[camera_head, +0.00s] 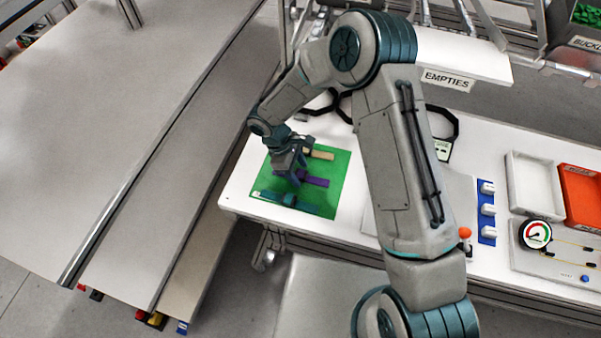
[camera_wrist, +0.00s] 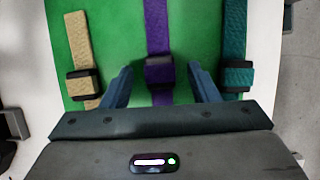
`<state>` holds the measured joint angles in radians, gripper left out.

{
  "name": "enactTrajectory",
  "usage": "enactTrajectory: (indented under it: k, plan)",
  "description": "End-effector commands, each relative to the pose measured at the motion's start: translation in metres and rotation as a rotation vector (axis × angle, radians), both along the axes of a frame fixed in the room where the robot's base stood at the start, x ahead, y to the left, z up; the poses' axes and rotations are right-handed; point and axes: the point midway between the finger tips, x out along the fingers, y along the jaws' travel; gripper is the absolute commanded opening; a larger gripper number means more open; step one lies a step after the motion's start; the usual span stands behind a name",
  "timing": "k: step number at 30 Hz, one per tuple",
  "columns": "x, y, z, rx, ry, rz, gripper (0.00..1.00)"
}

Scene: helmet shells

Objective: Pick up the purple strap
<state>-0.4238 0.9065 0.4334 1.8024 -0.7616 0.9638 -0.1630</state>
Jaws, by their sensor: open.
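The purple strap (camera_head: 316,181) lies on a green mat (camera_head: 342,165) on the white table, with my gripper (camera_head: 297,178) over it. In the wrist view the purple strap (camera_wrist: 159,38) runs down the middle and carries a dark buckle (camera_wrist: 159,72). My gripper (camera_wrist: 160,90) is open, with one blue finger on each side of the purple strap near the buckle. I cannot tell how far above the mat the fingertips are. The strap's near end is partly hidden by the gripper body.
A tan strap (camera_wrist: 79,42) lies left of the purple one and a teal strap (camera_wrist: 234,45) right of it, close to my fingers. A white tray (camera_head: 535,182), an orange bin (camera_head: 580,195) and a gauge (camera_head: 536,234) stand farther right on the table.

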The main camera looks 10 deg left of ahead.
Motion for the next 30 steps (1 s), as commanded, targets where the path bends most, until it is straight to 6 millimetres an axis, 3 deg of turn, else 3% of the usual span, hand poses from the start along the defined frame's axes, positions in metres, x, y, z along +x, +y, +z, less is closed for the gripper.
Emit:
enactTrajectory:
  k: [8, 13, 24, 30]
  plan:
    - [0.0, -0.002, -0.003, 0.0, 0.0, -0.001, 0.52]
    - [0.0, -0.001, -0.003, 0.0, 0.0, -0.001, 0.06]
    - [0.0, -0.001, -0.001, 0.0, -0.001, -0.001, 0.06]
    - [0.001, -0.001, 0.01, 0.001, -0.003, -0.001, 0.06]
